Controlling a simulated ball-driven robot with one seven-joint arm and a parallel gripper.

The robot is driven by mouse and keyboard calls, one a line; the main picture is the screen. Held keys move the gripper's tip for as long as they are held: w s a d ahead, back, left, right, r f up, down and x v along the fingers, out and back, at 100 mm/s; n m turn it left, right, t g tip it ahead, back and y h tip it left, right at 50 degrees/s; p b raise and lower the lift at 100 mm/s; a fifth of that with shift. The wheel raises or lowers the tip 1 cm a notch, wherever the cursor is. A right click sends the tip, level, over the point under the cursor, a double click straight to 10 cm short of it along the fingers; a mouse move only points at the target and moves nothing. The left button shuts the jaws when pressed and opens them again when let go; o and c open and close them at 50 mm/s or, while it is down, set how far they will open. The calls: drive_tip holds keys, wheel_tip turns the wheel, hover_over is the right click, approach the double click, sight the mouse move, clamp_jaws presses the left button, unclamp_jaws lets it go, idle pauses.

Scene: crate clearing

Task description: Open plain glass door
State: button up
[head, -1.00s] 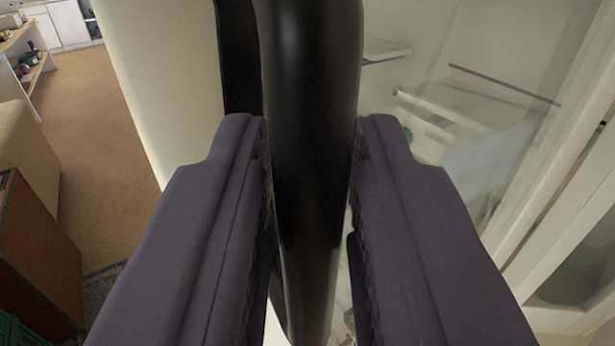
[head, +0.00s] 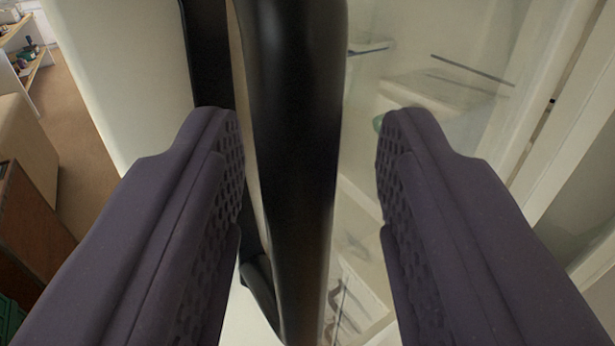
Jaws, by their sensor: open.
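A glass door (head: 425,75) fills the right of the head view, with pale shelves and dim items showing through it. Its thick black bar handle (head: 292,150) runs upright through the middle of the view. My gripper (head: 308,130) is open, with one dark purple finger on each side of the handle. A gap shows between the handle and each finger, wider on the right, so the handle is between the fingers but not gripped. The lower end of the handle runs out of view.
A pale rounded panel (head: 120,75) stands left of the handle. Farther left are a brown wooden box (head: 35,225), a beige block (head: 25,150), and a shelf unit (head: 25,60) on brown floor (head: 85,135). White frame posts (head: 575,130) stand at the right.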

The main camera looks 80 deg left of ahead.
drive_tip(key=v, duration=0.8)
idle(0.5)
